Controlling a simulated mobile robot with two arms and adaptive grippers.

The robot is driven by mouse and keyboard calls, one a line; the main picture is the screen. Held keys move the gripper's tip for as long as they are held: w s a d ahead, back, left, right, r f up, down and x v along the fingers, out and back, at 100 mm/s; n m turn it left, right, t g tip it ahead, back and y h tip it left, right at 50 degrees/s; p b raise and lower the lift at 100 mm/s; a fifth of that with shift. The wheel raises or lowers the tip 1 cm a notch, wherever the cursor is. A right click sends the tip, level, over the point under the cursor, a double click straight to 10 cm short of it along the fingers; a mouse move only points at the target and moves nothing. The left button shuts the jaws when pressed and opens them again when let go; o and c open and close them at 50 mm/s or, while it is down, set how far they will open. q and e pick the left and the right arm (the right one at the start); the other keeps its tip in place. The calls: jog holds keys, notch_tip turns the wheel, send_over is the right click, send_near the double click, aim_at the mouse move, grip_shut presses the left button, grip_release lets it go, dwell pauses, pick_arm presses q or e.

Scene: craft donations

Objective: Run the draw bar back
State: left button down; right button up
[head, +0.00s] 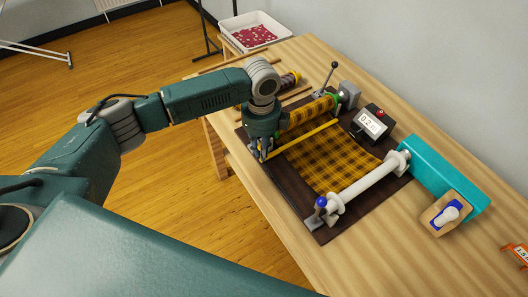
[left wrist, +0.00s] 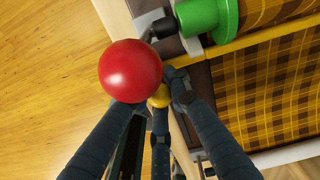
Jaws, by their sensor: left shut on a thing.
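The draw bar (head: 305,138) is a thin yellow bar lying across the yellow-and-black checked cloth (head: 335,158), near the fabric roll (head: 312,110). My left gripper (head: 262,152) is at the bar's near left end, at the edge of the dark base. In the left wrist view my left gripper (left wrist: 160,105) is shut around a small yellow end (left wrist: 159,96) of the draw bar, mostly hidden by the fingers. A large red ball (left wrist: 130,70) sits close beside the fingers. My right gripper is not in view.
A white roller (head: 370,187) with a blue knob (head: 321,202) crosses the cloth's front end. A teal housing (head: 447,172), a counter box (head: 371,122) and a lever (head: 328,76) stand nearby. A white basket (head: 253,30) is behind.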

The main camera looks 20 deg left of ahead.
pick_arm(q)
jog(key=c, duration=1.6)
grip_release()
jog(key=shift+w+a, duration=0.15)
jog(key=shift+a, duration=0.15)
notch_tip(320, 180, up, 12)
jog(key=shift+r, duration=0.1)
